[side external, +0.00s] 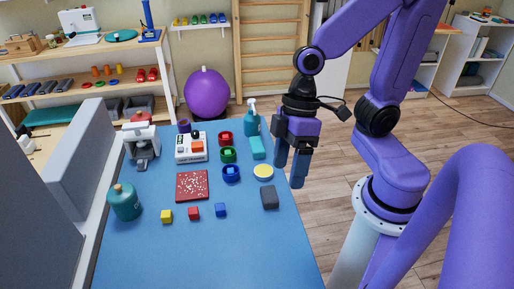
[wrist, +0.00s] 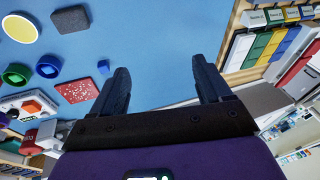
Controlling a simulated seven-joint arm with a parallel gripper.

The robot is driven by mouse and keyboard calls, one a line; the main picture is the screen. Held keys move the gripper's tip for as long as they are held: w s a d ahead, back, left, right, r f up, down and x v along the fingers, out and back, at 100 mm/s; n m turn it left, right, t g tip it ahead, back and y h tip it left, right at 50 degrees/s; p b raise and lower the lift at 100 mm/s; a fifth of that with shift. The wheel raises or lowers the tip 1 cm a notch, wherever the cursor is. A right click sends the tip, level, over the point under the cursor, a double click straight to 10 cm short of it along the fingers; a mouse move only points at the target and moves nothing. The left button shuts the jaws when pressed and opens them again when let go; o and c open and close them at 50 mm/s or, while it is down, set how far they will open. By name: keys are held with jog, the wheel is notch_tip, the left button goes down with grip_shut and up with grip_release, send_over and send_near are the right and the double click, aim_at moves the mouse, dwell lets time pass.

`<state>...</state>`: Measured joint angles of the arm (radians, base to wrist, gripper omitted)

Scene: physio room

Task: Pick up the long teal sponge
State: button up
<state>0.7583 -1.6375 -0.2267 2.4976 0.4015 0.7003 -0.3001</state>
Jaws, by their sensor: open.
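The long teal sponge (side external: 258,148) lies on the blue table in the side view, near the table's right edge and in front of a teal pump bottle (side external: 251,124). I cannot make it out in the wrist view. My gripper (side external: 288,172) hangs fingers down, to the right of the sponge and apart from it, by the table's right edge. In the wrist view my gripper (wrist: 160,70) has its two fingers spread wide with nothing between them.
Near the sponge are a yellow disc (side external: 263,172), a dark grey block (side external: 270,197), green (side external: 229,154) and blue (side external: 231,173) rings and a red speckled board (side external: 192,186). Small cubes, a teal jar (side external: 124,202) and machines stand left. The table's front is clear.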

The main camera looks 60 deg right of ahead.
jog(key=w+m+t+y, duration=0.2)
jog(key=w+m+t, duration=0.45)
jog(key=w, duration=1.15)
jog(key=m+g+h, duration=0.3)
jog(key=m+h, duration=0.6)
jog(key=m, duration=0.4)
send_over(257, 144)
jog(key=s, duration=0.2)
jog(key=shift+t, duration=0.25)
jog(key=shift+w+a+f, duration=0.1)
jog(key=shift+a+f, duration=0.05)
jog(key=shift+f, duration=2.85)
jog(key=shift+w+a+f, duration=0.1)
jog(key=shift+a+f, duration=0.05)
jog(key=shift+f, duration=2.85)
jog(key=shift+w+a+f, duration=0.1)
jog(key=shift+a+f, duration=0.05)
jog(key=shift+f, duration=2.85)
jog(key=shift+w+d+f, duration=0.1)
jog(key=shift+w+f, duration=0.05)
jog(key=shift+f, duration=0.8)
jog(key=shift+w+f, duration=0.15)
jog(key=shift+f, duration=0.8)
jog(key=shift+w+d+f, duration=0.2)
jog(key=shift+w+f, duration=0.05)
jog(key=shift+f, duration=0.4)
